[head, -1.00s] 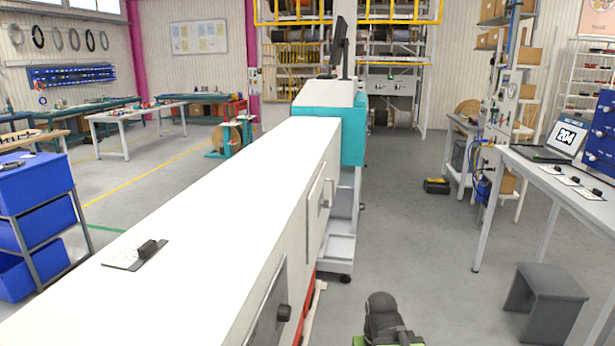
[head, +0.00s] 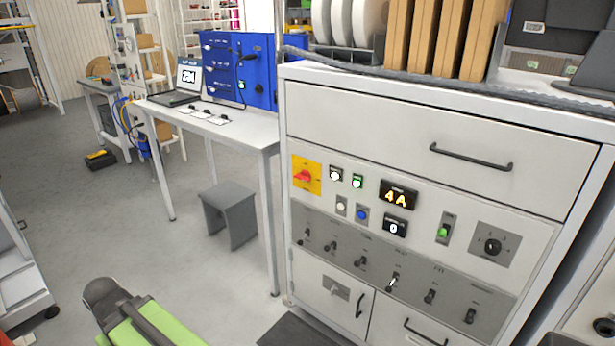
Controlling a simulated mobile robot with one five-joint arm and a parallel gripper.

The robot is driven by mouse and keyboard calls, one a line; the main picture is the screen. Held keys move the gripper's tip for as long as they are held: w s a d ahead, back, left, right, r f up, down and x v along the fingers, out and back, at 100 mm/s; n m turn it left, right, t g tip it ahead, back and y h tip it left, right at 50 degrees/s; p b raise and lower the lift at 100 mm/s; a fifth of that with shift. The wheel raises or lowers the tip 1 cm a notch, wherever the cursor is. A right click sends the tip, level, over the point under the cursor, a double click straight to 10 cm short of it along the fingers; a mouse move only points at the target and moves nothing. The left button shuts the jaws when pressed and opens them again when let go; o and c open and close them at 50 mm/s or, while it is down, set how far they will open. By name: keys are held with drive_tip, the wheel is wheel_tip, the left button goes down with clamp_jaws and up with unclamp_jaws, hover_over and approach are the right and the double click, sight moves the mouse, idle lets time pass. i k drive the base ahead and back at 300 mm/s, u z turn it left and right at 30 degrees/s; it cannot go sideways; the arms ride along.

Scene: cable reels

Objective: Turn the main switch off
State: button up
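A red rotary switch (head: 304,176) on a yellow plate sits at the upper left of the panel on a grey-white cabinet (head: 430,205). It looks like the main switch. Its handle appears roughly level with a slight tilt, but its marks are too small to read. Beside it are a white lamp (head: 336,174) and a lit green lamp (head: 357,181). A display (head: 398,195) glows "4A" and a smaller one (head: 395,227) shows "0". Part of my arm, dark grey and green, shows at the lower left, well apart from the panel. My gripper is not visible.
A row of toggle switches (head: 396,281) runs below the panel, with drawer handles (head: 470,160) above and below. A white workbench (head: 225,130) with a laptop (head: 188,80) and a grey stool (head: 229,215) stand left of the cabinet. The floor in front of the stool is clear.

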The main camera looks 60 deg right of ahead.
sight(305, 176)
drive_tip(key=z, duration=0.6)
drive_tip(key=k, duration=0.25)
drive_tip(key=u, duration=0.4)
drive_tip(key=i, duration=0.75)
drive_tip(key=z, duration=0.45)
